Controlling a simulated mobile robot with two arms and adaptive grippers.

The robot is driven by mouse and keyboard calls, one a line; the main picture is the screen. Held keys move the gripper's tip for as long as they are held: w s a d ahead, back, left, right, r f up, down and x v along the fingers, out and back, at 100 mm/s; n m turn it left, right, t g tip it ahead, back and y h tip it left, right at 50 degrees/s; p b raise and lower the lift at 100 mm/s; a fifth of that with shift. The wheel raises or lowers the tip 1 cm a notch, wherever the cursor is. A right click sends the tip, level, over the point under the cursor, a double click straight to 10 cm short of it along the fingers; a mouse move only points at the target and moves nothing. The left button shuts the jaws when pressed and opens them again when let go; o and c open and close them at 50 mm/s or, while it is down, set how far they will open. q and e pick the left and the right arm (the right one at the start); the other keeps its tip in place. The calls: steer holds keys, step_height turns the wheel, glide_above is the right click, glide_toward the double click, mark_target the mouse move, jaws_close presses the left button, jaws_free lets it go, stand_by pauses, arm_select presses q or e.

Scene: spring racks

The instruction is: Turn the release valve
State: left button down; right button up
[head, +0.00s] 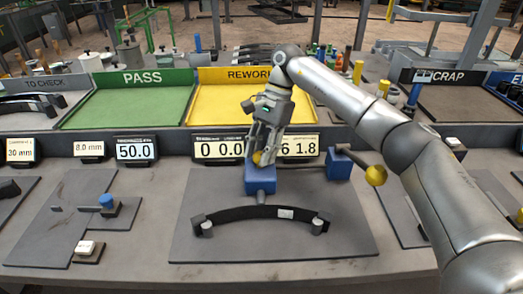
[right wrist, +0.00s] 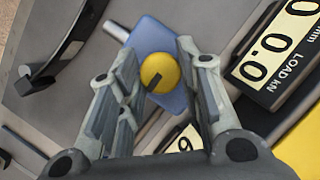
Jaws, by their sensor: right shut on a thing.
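The release valve appears to be the round yellow knob (head: 257,158) with a dark mark, on a blue block (head: 261,181). In the right wrist view, the yellow knob (right wrist: 159,72) sits between the fingers, over the blue block (right wrist: 158,45). My right gripper (head: 262,150) reaches down from above and is shut on the knob, with a finger on each side; it also shows in the right wrist view (right wrist: 160,82). In the head view the fingers partly hide the knob. My left gripper is not in view.
A dark curved leaf spring (head: 255,213) lies on the grey plate in front of the blue block. A second blue block (head: 339,164) has a lever ending in a yellow ball (head: 376,175). Displays stand behind; the load display (right wrist: 275,55) reads 0.0.

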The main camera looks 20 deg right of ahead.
steer(key=o, duration=1)
steer(key=shift+w+r, duration=0.1)
steer(key=shift+r, duration=0.1)
steer(key=v, duration=1.1)
steer(key=shift+r, duration=0.35)
steer(key=shift+d, duration=0.15)
